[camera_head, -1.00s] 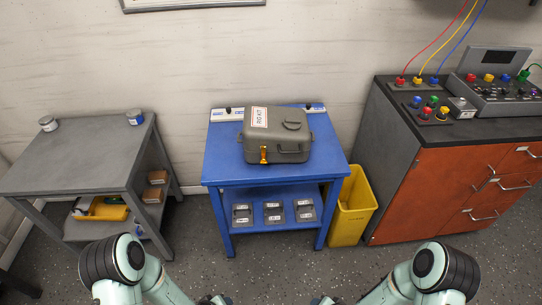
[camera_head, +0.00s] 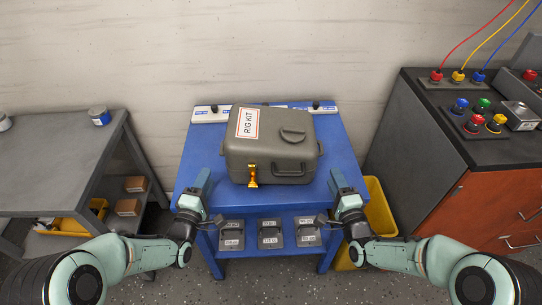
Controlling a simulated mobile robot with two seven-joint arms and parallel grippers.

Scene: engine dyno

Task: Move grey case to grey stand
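The grey case (camera_head: 272,152), labelled RIG KIT and with an orange latch on its front, sits on the blue table (camera_head: 192,170). A grey stand (camera_head: 62,154), a table with a lower shelf, is at the left. My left gripper (camera_head: 201,188) is at the table's front left, apart from the case. My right gripper (camera_head: 343,188) is at the front right, also apart from the case. Both point towards the table and hold nothing that I can see. The gap between the fingers of each is not clear.
Weights lie on the blue table's lower shelf (camera_head: 270,233). A yellow bin (camera_head: 383,205) stands between the blue table and an orange-fronted cabinet (camera_head: 475,190). A jar (camera_head: 99,116) stands on the grey table; most of its top is bare.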

